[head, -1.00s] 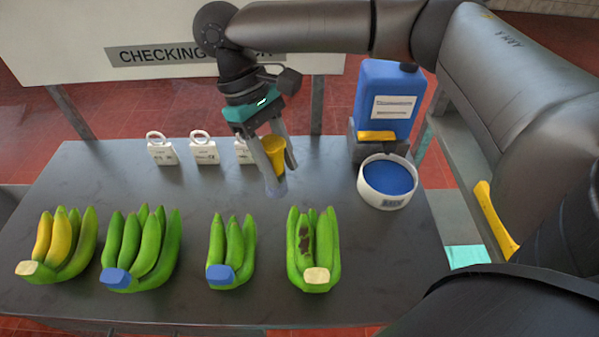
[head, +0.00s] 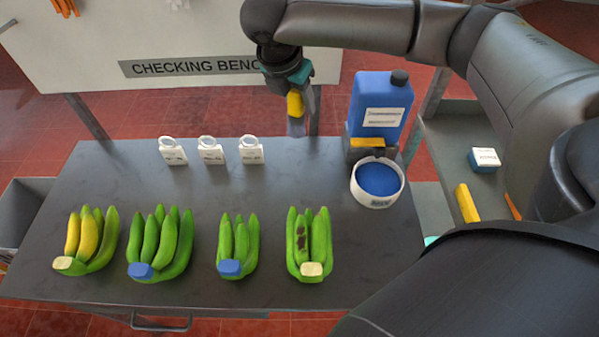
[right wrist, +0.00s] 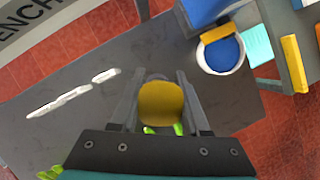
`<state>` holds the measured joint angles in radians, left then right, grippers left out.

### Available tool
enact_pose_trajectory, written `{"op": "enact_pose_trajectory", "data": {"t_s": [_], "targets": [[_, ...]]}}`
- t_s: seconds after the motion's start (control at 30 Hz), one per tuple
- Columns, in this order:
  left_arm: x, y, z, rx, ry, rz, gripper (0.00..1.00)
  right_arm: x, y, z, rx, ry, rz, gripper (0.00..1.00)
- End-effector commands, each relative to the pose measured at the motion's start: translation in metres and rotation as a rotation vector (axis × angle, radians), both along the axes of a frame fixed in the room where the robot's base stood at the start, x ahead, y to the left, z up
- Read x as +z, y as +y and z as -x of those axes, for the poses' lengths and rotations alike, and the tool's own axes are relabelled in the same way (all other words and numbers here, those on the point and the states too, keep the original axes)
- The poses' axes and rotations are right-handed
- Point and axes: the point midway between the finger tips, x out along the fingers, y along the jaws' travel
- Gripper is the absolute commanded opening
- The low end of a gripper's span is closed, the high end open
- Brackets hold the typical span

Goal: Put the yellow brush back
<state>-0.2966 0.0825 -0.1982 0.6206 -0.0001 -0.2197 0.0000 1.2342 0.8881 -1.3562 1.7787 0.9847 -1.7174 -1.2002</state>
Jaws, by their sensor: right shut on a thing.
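The yellow brush (head: 295,104) is in my right gripper (head: 303,108), upright, with its pale grey end pointing down. In the head view it is above the bench's far edge, left of the blue jug. In the right wrist view the brush's round yellow end (right wrist: 161,103) sits between the two fingers. A white round pot (head: 362,194) with a blue top or filling stands on the bench, in front of a dark block (head: 357,155) with a yellow bar. My left gripper is not in view.
A blue jug (head: 381,100) stands behind the pot. Three white tags (head: 211,156) stand in a row at the back of the bench (head: 130,190). Several banana bunches (head: 162,243) line the front. A side shelf (head: 437,150) holds a yellow block (head: 467,203) and a small box (head: 485,159).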

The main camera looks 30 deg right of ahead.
Motion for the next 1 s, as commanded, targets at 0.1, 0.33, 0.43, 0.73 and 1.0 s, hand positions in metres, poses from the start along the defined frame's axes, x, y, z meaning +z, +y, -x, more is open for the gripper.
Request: {"op": "enact_pose_trajectory", "data": {"t_s": [0.1, 0.33, 0.43, 0.73, 1.0], "targets": [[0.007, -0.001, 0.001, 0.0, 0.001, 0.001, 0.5, 0.007, -0.007, -0.004, 0.086, 0.0, 0.0, 0.0], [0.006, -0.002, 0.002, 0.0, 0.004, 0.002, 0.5, -0.01, -0.01, -0.006, 0.142, 0.006, 0.001, 0.0], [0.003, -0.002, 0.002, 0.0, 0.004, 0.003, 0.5, -0.035, -0.01, -0.005, 0.142, 0.007, 0.0, 0.0], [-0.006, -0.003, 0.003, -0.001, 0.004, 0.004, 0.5, -0.115, -0.01, -0.005, 0.141, 0.006, 0.0, 0.0], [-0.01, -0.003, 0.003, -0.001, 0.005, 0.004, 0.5, -0.149, -0.01, -0.006, 0.139, 0.003, 0.0, 0.0]]}}
